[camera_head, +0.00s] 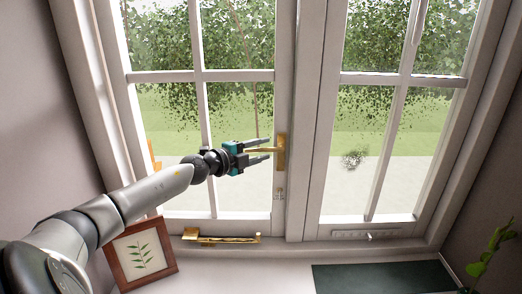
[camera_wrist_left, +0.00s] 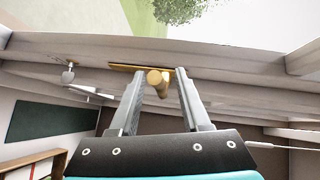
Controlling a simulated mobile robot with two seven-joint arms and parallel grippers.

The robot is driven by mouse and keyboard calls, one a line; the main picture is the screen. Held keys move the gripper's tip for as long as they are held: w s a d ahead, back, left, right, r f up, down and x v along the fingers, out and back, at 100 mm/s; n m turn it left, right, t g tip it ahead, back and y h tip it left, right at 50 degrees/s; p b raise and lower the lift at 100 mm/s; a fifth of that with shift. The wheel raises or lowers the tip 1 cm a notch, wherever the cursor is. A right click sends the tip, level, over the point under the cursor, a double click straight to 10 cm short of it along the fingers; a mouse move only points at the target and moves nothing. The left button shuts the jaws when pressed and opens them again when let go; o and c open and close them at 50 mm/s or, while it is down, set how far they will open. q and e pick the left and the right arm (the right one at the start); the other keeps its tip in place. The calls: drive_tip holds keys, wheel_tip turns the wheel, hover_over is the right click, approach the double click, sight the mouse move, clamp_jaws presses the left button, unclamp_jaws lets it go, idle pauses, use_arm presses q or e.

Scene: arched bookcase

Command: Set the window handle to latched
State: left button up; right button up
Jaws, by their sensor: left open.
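The brass window handle (camera_head: 281,150) is on the inner frame of the left window sash. Its backplate stands upright and its lever points left, roughly level, in the head view. My left gripper (camera_head: 268,149) is open at the handle, with one finger above the lever and one below. In the left wrist view the lever's round end (camera_wrist_left: 154,77) shows between the two open fingers (camera_wrist_left: 160,76), with the brass plate (camera_wrist_left: 126,67) behind. I cannot tell whether a finger touches the lever. My right gripper is not in view.
A brass window stay (camera_head: 222,239) lies along the bottom frame. A framed leaf picture (camera_head: 143,254) stands on the sill at left, below my arm. A dark green mat (camera_head: 385,278) lies at right, near a plant (camera_head: 490,257).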

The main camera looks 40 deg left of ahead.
use_arm(q)
drive_tip(key=shift+c, duration=0.4)
clamp_jaws()
idle(0.9)
